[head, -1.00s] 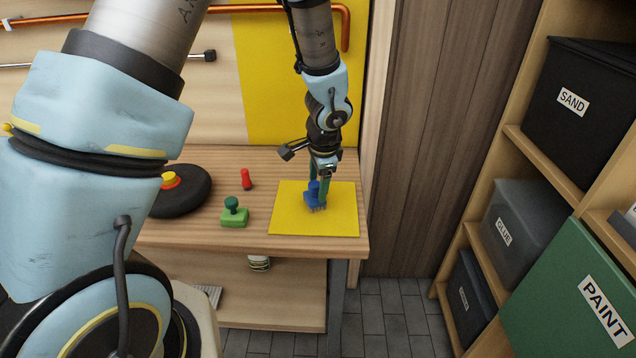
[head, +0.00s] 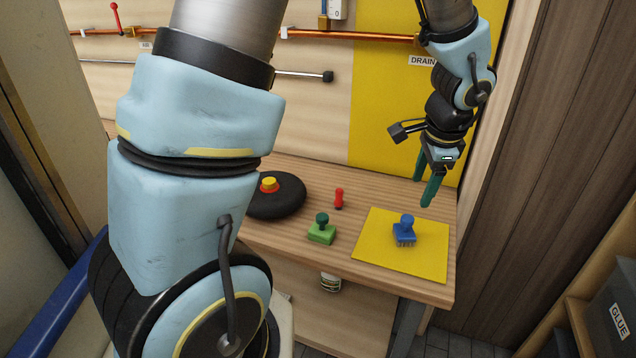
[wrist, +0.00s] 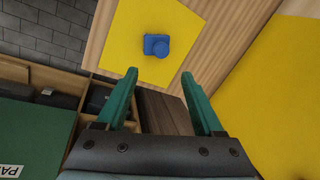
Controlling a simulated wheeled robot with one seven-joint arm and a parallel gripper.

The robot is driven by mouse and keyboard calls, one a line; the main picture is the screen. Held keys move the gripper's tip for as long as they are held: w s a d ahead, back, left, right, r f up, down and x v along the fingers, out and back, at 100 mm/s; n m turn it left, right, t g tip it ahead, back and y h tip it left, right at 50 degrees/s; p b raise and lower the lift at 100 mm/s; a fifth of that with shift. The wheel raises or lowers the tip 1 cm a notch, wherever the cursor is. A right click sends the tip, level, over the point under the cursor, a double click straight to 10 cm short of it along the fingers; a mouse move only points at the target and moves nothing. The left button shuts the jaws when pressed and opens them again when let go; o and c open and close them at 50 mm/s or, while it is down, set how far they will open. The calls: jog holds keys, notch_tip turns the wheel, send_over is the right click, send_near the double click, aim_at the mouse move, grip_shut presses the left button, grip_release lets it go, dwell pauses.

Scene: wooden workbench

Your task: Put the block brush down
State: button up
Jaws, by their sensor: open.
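A blue block brush (head: 404,232) with a round knob on top stands upright, bristles down, on the yellow mat (head: 372,248) on the workbench. It also shows from above in the wrist view (wrist: 157,46), on the yellow mat (wrist: 120,62) there. My gripper (head: 424,186) is open and empty, with green fingers spread apart. It is above and behind the brush, clear of it. In the wrist view, the open fingers (wrist: 160,88) have nothing between them.
On the workbench (head: 300,250), a green block with a knob (head: 321,230), a small red peg-like object (head: 339,198) and a black disc with a yellow-and-red button (head: 269,185) stand left of the mat. A yellow panel and copper pipe (head: 350,37) are behind.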

jog(key=s+a+r+n+g, duration=0.1)
jog(key=a+n, duration=1.6)
jog(key=a, duration=1.3)
jog(key=shift+g, duration=0.3)
jog(key=shift+a, duration=0.1)
